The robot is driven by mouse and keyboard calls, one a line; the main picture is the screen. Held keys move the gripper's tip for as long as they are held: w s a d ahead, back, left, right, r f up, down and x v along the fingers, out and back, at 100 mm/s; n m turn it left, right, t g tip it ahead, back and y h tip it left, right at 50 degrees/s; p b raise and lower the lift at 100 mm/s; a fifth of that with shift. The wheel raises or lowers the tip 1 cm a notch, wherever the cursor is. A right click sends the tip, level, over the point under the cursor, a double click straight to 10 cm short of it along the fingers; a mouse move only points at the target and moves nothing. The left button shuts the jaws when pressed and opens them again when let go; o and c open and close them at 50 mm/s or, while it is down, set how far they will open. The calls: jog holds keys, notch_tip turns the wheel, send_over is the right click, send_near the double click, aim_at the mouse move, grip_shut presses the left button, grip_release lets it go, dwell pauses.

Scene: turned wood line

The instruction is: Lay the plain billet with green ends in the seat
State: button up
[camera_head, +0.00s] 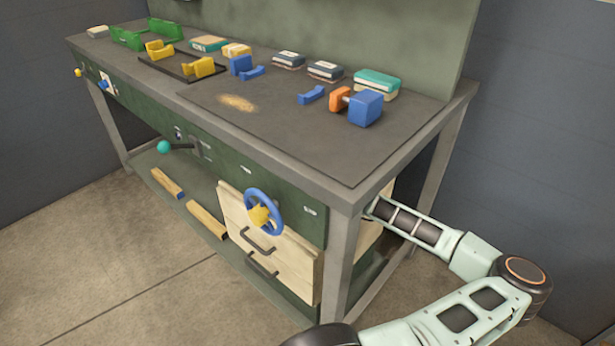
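No billet with green ends can be made out. Two wooden billets lie on the lower shelf: one (166,182) with a bluish near end, the other (206,219) with a yellowish end. Which fixture is the seat is unclear. Green brackets (128,39) stand at the far left of the bench top, with yellow brackets (198,67) on a dark plate nearer. A blue block and cradle (241,66) are mid-bench. My arm enters from the lower right and passes behind the bench's right front leg; my gripper is hidden.
The bench (290,135) has a clear front right top. A blue block with an orange part (365,107) and several boxes stand towards the back. Drawers (270,243), a blue handwheel (264,211) and a teal-knobbed lever (164,147) are at the front.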

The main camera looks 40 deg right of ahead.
jog(key=shift+d, duration=0.1)
grip_shut()
jog(key=shift+w, duration=0.1)
dwell(0.3)
jog(key=shift+r, duration=0.2)
